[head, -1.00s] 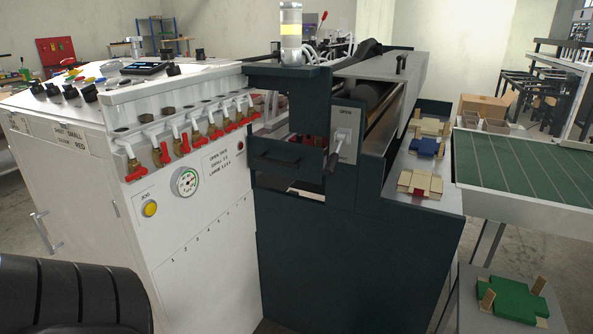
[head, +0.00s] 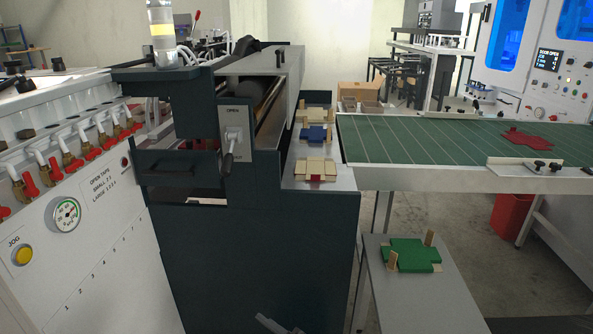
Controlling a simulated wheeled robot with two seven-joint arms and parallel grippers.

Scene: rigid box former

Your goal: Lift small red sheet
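A small red cross-shaped sheet (head: 528,138) lies flat on the green conveyor belt (head: 410,138) at the right of the head view. A bit of red also shows under the tan block form (head: 316,169) on the dark machine's side shelf. A grey piece at the bottom edge, left of centre, seems to be the tip of my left gripper (head: 279,325). It is far from the red sheet, and too little shows to tell its opening. My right gripper is out of view.
A green cross-shaped piece with wooden blocks (head: 408,254) rests on a low grey stand. A blue form (head: 315,134) sits on the shelf. A metal guide with black knobs (head: 540,169) edges the belt near the red sheet. A red bin (head: 511,216) stands below.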

